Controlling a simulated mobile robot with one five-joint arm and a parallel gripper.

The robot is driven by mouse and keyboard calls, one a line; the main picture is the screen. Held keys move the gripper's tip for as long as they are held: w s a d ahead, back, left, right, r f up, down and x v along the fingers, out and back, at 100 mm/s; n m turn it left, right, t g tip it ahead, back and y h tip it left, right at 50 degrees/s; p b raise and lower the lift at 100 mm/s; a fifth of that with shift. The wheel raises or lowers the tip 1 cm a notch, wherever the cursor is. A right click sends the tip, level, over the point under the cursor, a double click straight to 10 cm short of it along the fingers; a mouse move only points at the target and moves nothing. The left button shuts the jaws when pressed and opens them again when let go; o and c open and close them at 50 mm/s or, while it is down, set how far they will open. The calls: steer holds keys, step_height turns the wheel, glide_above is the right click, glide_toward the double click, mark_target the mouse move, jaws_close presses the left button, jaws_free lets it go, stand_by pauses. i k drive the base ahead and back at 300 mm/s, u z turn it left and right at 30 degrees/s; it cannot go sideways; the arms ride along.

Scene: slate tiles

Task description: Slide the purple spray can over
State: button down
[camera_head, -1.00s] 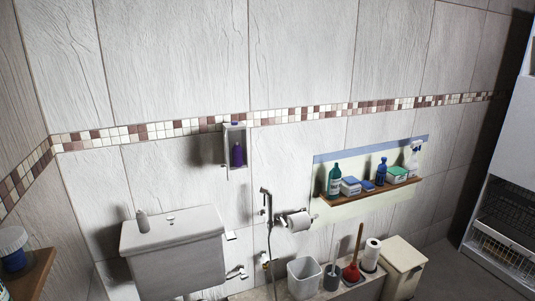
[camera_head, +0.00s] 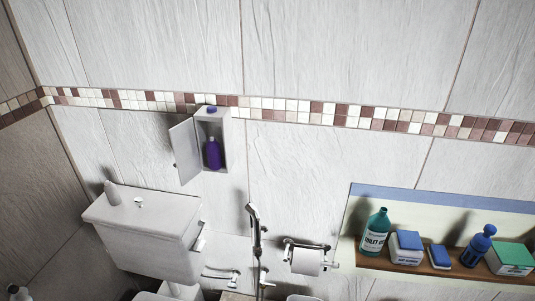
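A purple spray can (camera_head: 213,154) stands upright inside a small white wall cabinet (camera_head: 226,160), left of centre in the head view. The cabinet door (camera_head: 186,151) hangs open to the left. A small blue-purple object (camera_head: 211,110) lies on top of the cabinet. My gripper is not in the frame.
A toilet cistern (camera_head: 145,225) with a grey bottle (camera_head: 113,192) on it is below left. A shower handset (camera_head: 255,230) and a toilet roll (camera_head: 306,261) are below. A shelf (camera_head: 400,262) at right holds a teal bottle (camera_head: 375,232), boxes and a blue bottle (camera_head: 480,245).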

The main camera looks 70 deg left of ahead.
mark_target(213, 148)
steer(key=u, duration=0.05)
steer(key=i, duration=0.55)
steer(key=u, duration=5.9)
steer(key=i, duration=1.05)
